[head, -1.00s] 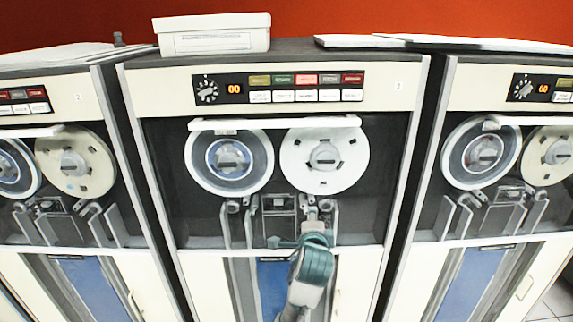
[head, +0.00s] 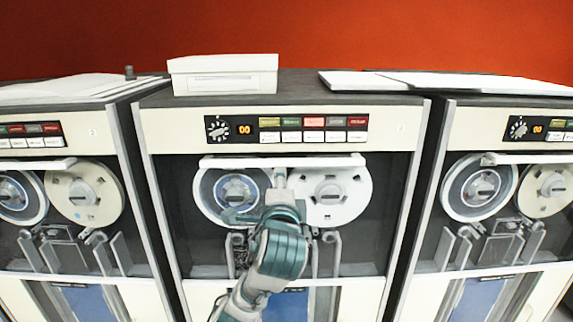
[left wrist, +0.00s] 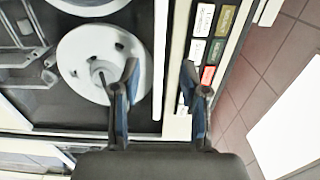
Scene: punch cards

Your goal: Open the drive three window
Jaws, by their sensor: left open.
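Drive three (head: 392,135) is the middle cabinet, with a faint 3 at its top right. Its window has a white handle bar (head: 330,161) across the top of the reel bay, above two tape reels (head: 338,200). My left gripper (head: 280,178) is at the bar, near its middle, and its arm covers part of the left reel. In the left wrist view my left gripper (left wrist: 158,66) is open, with the white bar (left wrist: 160,40) showing between its fingers. I cannot tell whether the fingers touch the bar. My right gripper is not in view.
A control panel (head: 288,130) with a dial and coloured buttons is just above the bar. A white box (head: 222,75) and flat sheets (head: 440,82) lie on the cabinet tops. Similar drives stand close on the left (head: 95,132) and right (head: 455,120).

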